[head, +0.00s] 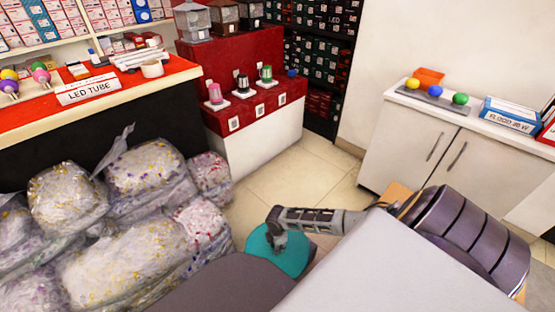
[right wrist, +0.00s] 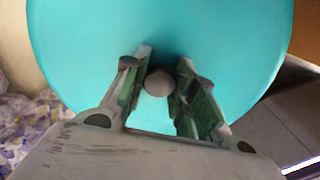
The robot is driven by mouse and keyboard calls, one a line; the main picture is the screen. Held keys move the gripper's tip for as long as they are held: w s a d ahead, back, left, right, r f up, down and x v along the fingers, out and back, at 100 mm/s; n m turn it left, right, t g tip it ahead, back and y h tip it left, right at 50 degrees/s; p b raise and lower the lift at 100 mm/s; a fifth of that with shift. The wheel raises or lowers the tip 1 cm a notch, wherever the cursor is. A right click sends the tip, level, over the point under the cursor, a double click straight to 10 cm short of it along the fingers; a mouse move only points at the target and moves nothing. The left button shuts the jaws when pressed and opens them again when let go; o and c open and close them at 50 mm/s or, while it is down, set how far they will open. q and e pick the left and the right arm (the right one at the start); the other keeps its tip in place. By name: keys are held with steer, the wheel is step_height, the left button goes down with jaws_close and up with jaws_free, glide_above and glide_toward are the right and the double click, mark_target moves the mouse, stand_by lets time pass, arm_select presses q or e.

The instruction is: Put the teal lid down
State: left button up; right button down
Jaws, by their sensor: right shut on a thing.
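The teal lid (head: 265,256) is a round disc low in the middle of the head view, in front of the tiled floor and partly behind my own grey body. My right gripper (head: 279,240) is over its top. In the right wrist view the lid (right wrist: 85,45) fills the upper half, and its round grey knob (right wrist: 159,82) sits between the two fingers of the right gripper (right wrist: 160,85). The gripper is shut on the knob. What lies under the lid is hidden. My left gripper is not in view.
Clear bags (head: 120,245) of packing filler are piled at left. A red counter (head: 110,100) stands behind them, and a red and white display stand (head: 265,135) is at centre. A pale cabinet (head: 415,140) with colored balls is at right. Tiled floor (head: 300,180) is free between.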

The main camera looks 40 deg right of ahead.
step_height(320, 180, down, 2)
steer(key=shift+f+b, duration=0.2)
steer(key=shift+b, duration=0.35)
steer(key=shift+f, duration=0.2)
steer(key=shift+f, duration=0.1)
steer(key=c, duration=1.1)
jaws_free()
steer(key=shift+c, duration=0.2)
